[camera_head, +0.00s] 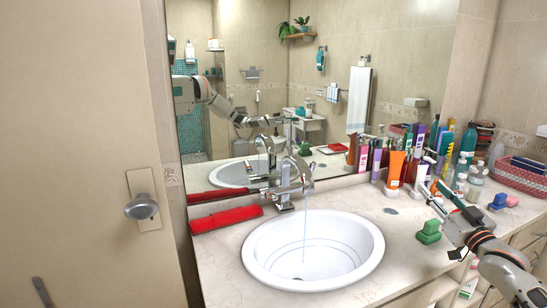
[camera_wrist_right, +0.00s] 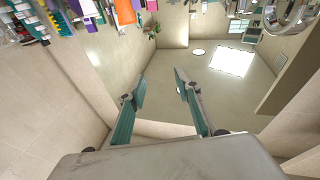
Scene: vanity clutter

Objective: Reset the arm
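My right gripper (camera_head: 434,188) comes in from the lower right in the head view, over the counter's right part beside the bottles. In the right wrist view its two fingers (camera_wrist_right: 159,82) stand wide apart with nothing between them, so it is open and empty. A small dark grey piece (camera_head: 43,292) shows at the lower left of the head view. It looks like a fingertip of my left gripper; the rest of that arm is out of frame.
Several bottles and tubes (camera_head: 396,168) crowd the back right of the counter. A green block (camera_head: 429,232) and a blue one (camera_head: 498,201) lie near my right arm. Water runs from the faucet (camera_head: 288,183) into the white sink (camera_head: 262,252). A red rolled towel (camera_head: 226,219) lies left; a pink basket (camera_head: 518,177) stands right.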

